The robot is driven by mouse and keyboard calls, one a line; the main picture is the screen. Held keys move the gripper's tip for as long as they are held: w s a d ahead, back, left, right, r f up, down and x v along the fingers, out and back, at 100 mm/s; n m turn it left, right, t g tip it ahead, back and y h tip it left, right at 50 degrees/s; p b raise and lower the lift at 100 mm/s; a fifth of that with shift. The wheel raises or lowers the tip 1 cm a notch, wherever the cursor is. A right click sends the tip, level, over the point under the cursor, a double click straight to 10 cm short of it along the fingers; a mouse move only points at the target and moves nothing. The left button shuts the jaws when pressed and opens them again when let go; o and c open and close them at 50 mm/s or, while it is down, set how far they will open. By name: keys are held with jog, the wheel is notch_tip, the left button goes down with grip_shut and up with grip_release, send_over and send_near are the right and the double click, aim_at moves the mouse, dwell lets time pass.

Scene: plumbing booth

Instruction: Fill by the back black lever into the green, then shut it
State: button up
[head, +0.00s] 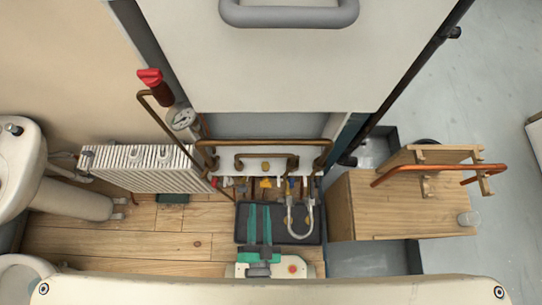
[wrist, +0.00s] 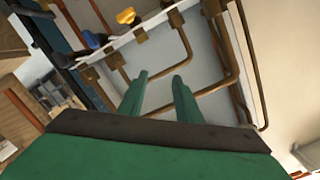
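My gripper (head: 259,208) is green and reaches toward the pipework in the head view. Its two fingers also show in the wrist view (wrist: 160,77), apart with nothing between them. A round pressure gauge (head: 182,120) with a pale face stands left of the panel; its needle and green zone are too small to read. Small valves sit along the pipe row, one with a yellow handle (head: 265,183), also seen in the wrist view (wrist: 126,16), and a blue handle (wrist: 91,40). A grey hose loop (head: 301,234) hangs at the right.
Copper pipes (head: 265,142) run in front of the wall below a large white casing (head: 270,70). A white radiator (head: 145,172) and basin (head: 20,165) stand left. A dark tray (head: 314,236) lies below the valves. A wooden bench (head: 400,205) with a copper pipe stands right.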

jog(key=w+a+f+m+h, duration=0.15)
jog(key=f+m, duration=0.25)
jog(key=f, duration=0.5)
jog(key=w+a+f+m+h, duration=0.1)
jog(key=w+a+f+m, duration=0.15)
jog(key=f+m, duration=0.45)
jog(key=w+d+f+m+h, duration=0.45)
jog(key=w+f, duration=0.25)
jog(key=f, duration=0.4)
jog(key=x, duration=1)
jog(key=shift+a+r, duration=0.1)
jog(key=shift+a, duration=0.2)
grip_shut()
